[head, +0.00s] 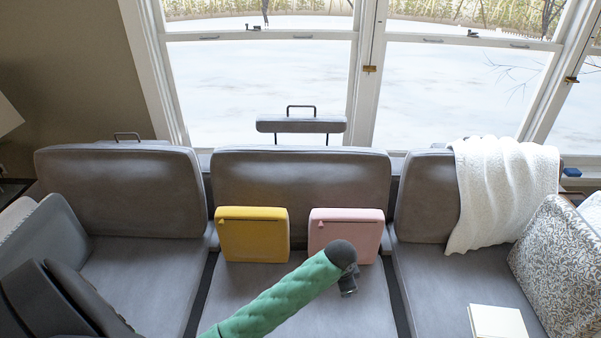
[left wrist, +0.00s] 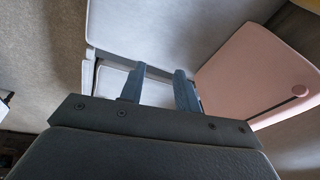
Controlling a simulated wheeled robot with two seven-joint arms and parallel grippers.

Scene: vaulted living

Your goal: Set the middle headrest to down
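The middle headrest (head: 300,124) is a grey padded bar with a dark handle (head: 302,107) on top. It stands raised on thin posts, with a clear gap above the middle backrest (head: 300,176). The left seat's handle (head: 127,135) sits low, just above its backrest. In the left wrist view my left gripper (left wrist: 160,70) is open, with two separate blue-grey fingers and nothing held between them. Grey padding and a pink panel (left wrist: 256,75) lie beyond it. My right gripper is not in view.
A yellow cushion (head: 253,240) and a pink cushion (head: 345,233) lean on the middle backrest. A white throw (head: 500,190) covers part of the right backrest. Windows stand behind the sofa.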

